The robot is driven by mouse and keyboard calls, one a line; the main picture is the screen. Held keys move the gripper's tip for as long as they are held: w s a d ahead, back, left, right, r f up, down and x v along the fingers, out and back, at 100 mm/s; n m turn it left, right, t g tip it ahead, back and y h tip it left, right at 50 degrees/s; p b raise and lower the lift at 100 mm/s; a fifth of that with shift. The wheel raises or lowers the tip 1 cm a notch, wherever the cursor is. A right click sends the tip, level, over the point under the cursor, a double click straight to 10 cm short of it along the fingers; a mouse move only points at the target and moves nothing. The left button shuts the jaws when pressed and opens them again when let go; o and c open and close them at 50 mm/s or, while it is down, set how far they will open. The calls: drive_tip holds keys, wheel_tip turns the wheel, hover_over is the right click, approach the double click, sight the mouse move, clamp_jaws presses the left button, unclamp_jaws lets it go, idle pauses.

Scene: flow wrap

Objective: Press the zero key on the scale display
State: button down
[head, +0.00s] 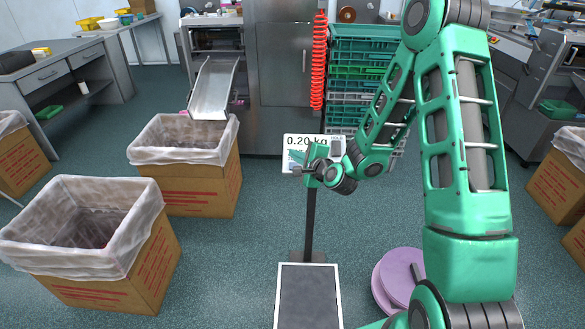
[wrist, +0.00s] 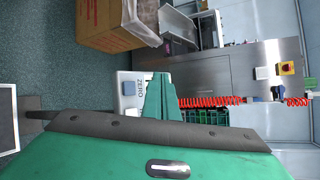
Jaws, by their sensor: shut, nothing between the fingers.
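The scale display (head: 301,140) is a white box on a dark post and reads 0.20 kg in the head view. My gripper (head: 298,156) is in front of its lower part and hides some of its face. In the wrist view the display (wrist: 122,79) appears turned sideways, with a blue key (wrist: 130,88) beside the word ZERO. My gripper's green fingers (wrist: 161,76) are together and empty, just right of the ZERO label there. I cannot tell whether they touch the display. The dark scale platform (head: 308,297) is at the foot of the post.
Lined cardboard boxes (head: 195,185) stand on the left, one under a metal chute (head: 214,88). A red coiled hose (head: 319,60) hangs behind the display, near green crates (head: 365,45). A purple round object (head: 392,280) lies right of the platform.

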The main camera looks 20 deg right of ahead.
sight(291, 162)
drive_tip(key=shift+w+d+f, duration=0.25)
drive_tip(key=shift+w+f, duration=0.5)
drive_tip(key=shift+f, duration=0.5)
drive_tip(key=shift+w+d+f, duration=0.25)
drive_tip(key=shift+w+f, duration=0.5)
drive_tip(key=shift+f, duration=0.5)
drive_tip(key=shift+w+d+f, duration=0.25)
drive_tip(key=shift+w+f, duration=0.5)
drive_tip(key=shift+f, duration=0.5)
drive_tip(key=shift+f, duration=0.1)
drive_tip(key=shift+w+d+f, duration=0.1)
drive_tip(key=shift+f, duration=0.1)
drive_tip(key=shift+w+d+f, duration=0.1)
drive_tip(key=shift+w+f, duration=0.15)
drive_tip(key=shift+f, duration=0.2)
drive_tip(key=shift+r, duration=0.1)
idle(0.4)
drive_tip(key=shift+s+r, duration=0.5)
drive_tip(key=shift+r, duration=0.2)
drive_tip(key=shift+a+r, duration=0.1)
drive_tip(key=shift+a, duration=0.1)
drive_tip(key=shift+s+a+r, duration=0.15)
drive_tip(key=shift+s+r, duration=0.25)
drive_tip(key=shift+r, duration=0.3)
drive_tip(key=shift+s+a+r, duration=0.1)
drive_tip(key=shift+s+r, duration=0.35)
drive_tip(key=shift+r, duration=0.2)
drive_tip(key=shift+s+a+r, duration=0.15)
drive_tip(key=shift+s+r, duration=0.25)
drive_tip(key=shift+r, duration=0.3)
